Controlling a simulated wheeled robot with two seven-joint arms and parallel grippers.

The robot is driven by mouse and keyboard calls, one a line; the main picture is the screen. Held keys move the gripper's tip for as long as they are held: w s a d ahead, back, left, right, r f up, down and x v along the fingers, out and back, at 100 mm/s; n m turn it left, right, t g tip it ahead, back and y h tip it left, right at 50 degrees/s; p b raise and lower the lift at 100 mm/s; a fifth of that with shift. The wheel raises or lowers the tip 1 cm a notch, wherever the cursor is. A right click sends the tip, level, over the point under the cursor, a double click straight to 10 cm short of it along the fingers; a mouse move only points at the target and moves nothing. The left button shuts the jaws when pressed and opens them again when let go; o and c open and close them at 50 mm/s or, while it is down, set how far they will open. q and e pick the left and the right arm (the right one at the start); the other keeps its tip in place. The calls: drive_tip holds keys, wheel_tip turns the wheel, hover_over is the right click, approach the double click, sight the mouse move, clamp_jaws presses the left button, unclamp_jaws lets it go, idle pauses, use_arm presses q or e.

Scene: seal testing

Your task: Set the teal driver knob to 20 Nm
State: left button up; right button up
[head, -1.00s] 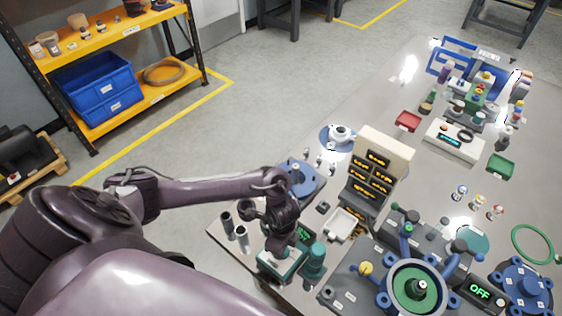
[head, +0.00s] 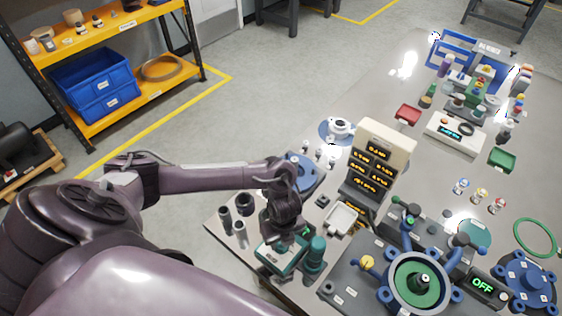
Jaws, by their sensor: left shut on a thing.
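The teal driver (head: 314,256) stands at the near left corner of the table, at the right side of a teal and white unit (head: 277,257). My left gripper (head: 283,236) points down over this unit and is shut on a part there. The held part, likely the knob, is hidden by the gripper and wrist. The green number display beside the gripper is covered now, so no setting can be read. My right gripper is not in view.
Dark cylinders (head: 240,232) stand left of the gripper. A white tray (head: 341,218) and a beige rack with amber displays (head: 378,160) stand to the right. A round green fixture (head: 418,281) with an OFF display (head: 482,286) is at the near right.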

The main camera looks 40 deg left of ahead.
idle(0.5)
use_arm(q)
drive_tip(key=o, duration=1)
drive_tip(key=shift+c, duration=0.2)
wheel_tip(320, 180, up, 8)
drive_tip(key=shift+w+d+f+p, duration=0.1)
drive_tip(key=shift+w+p, duration=0.05)
drive_tip(key=shift+p, duration=0.7)
